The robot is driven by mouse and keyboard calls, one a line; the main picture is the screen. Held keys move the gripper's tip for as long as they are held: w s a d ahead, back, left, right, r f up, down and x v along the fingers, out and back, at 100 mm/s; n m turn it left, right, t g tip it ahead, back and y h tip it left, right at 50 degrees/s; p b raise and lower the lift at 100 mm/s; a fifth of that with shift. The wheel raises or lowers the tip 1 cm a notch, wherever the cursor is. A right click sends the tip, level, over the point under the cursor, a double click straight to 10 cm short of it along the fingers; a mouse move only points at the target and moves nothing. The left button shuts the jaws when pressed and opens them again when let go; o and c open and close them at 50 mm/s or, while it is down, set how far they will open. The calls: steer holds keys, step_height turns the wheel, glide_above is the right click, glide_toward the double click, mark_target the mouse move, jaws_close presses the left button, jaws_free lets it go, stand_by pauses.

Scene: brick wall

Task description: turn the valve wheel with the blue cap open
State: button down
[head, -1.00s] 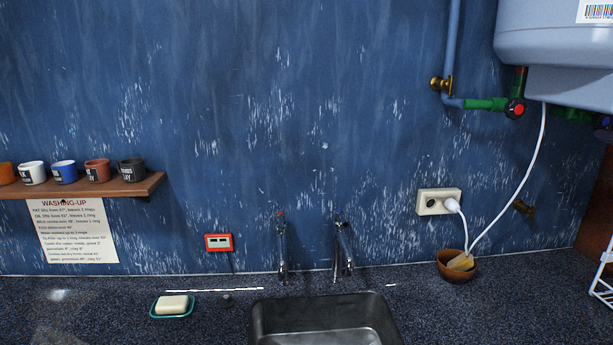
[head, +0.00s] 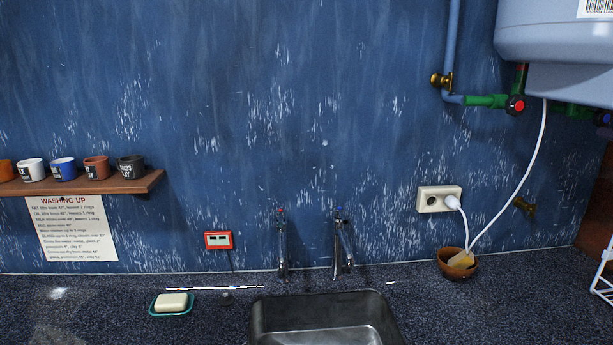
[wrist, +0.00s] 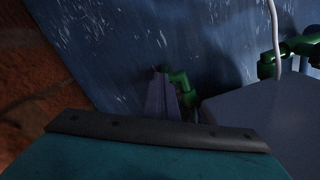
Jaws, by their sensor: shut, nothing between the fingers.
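In the wrist view my gripper (wrist: 158,78) is shut and empty. Its fingertips are close in front of a green pipe elbow (wrist: 180,82). I cannot make out the blue cap there, nor tell whether the fingers touch anything. My gripper is not in the head view.
A white cable (head: 523,180) hangs from the heater to a wall socket (head: 438,200). The heater also shows in the wrist view (wrist: 265,120), right of the fingers. A brick wall (wrist: 35,70) is close on the left there. A wire rack (head: 604,280) stands at lower right.

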steer(key=shift+f+b, duration=0.25)
steer(key=shift+b, duration=0.15)
steer(key=shift+s, duration=0.1)
steer(key=s, duration=0.3)
steer(key=s+b, duration=0.1)
steer(key=s, duration=0.2)
steer(key=shift+d+b, duration=0.2)
steer(key=shift+b, duration=0.1)
stand_by(0.3)
steer(key=shift+w, duration=0.1)
stand_by(0.4)
steer(key=n+p, duration=0.2)
steer(key=a+n+p, duration=0.1)
steer(key=n+p, duration=0.1)
steer(key=s+n+p, duration=0.1)
steer(key=n+p, duration=0.1)
steer(key=shift+a+r, duration=0.15)
